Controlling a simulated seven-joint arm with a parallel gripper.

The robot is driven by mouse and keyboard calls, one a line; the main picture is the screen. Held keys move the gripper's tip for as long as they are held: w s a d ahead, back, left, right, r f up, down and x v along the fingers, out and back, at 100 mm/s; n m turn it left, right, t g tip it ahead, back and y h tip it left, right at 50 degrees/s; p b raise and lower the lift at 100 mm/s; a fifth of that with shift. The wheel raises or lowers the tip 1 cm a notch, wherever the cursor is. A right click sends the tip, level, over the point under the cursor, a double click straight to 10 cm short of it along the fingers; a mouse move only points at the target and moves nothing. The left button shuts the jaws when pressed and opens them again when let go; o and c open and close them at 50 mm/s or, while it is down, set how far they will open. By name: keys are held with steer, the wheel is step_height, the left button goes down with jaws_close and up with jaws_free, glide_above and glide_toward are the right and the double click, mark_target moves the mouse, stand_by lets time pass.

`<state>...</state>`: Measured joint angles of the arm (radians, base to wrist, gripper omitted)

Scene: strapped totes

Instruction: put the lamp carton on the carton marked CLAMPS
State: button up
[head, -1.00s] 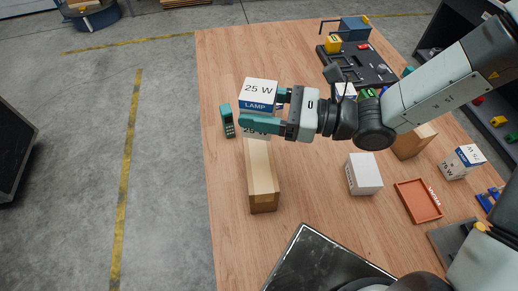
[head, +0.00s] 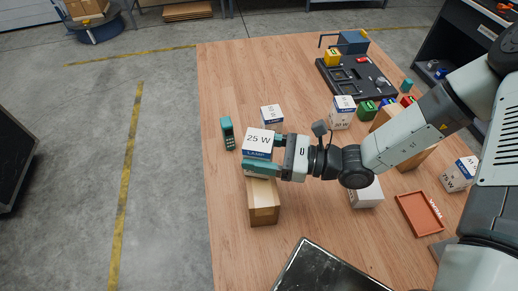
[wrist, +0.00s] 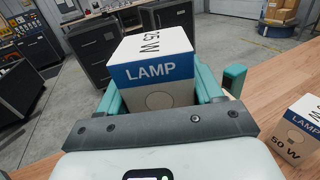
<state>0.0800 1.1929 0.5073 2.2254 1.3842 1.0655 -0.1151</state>
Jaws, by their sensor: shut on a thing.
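My gripper (head: 265,154) is shut on a white and blue lamp carton (head: 258,136) marked 25 W. The carton also fills the middle of the wrist view (wrist: 155,70), upright between the teal fingers. In the head view it is over the far end of a long tan carton (head: 264,205); I cannot tell whether they touch. No CLAMPS marking is readable. The tan carton's far end is hidden behind my gripper and the lamp carton. A white carton (head: 368,194) stands to the right, partly hidden by my arm.
A teal handset (head: 228,133) stands close left. A smaller lamp carton (head: 271,115) is just behind; other lamp cartons (head: 342,112) (head: 460,174) stand farther right. A red tray (head: 420,213) and a dark panel (head: 325,268) are nearer. Table is bare at the far left.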

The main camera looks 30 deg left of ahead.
steer(key=shift+f, duration=0.15)
steer(key=o, duration=1.1)
steer(key=shift+w+d+r, duration=0.1)
steer(key=shift+d+r, duration=0.05)
steer(key=shift+r, duration=0.05)
steer(key=v, duration=1.1)
steer(key=shift+d, duration=0.35)
